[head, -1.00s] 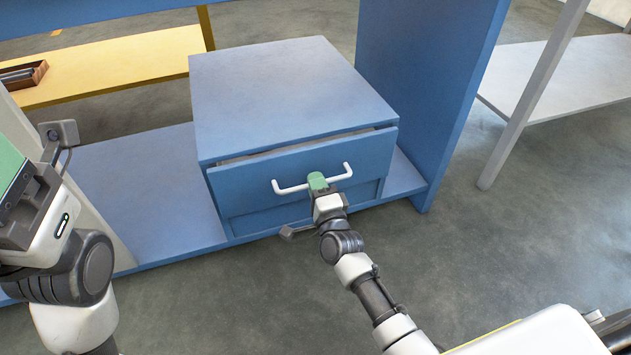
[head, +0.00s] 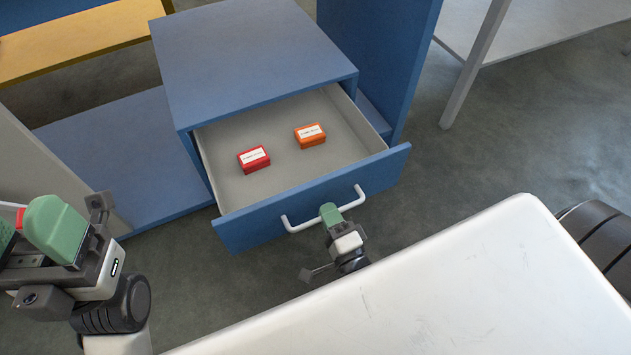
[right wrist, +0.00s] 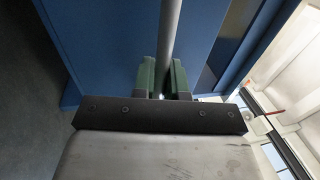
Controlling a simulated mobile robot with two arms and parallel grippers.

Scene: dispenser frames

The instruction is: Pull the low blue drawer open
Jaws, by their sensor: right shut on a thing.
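The low blue drawer (head: 320,197) stands pulled well out of its blue cabinet (head: 250,55) in the head view. Its white bar handle (head: 295,224) is on the front. My right gripper (head: 331,214) is shut on the handle. In the right wrist view the handle bar (right wrist: 170,35) runs between the green fingertips (right wrist: 162,78). My left gripper (head: 28,228) is at the left edge of the head view, away from the drawer. Its green fingers look apart, with a small red and white patch between them that I cannot make out.
A red box (head: 253,159) and an orange box (head: 310,135) lie apart inside the drawer. A blue upright panel (head: 385,60) stands to the cabinet's right. A yellow shelf (head: 75,42) is at the upper left.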

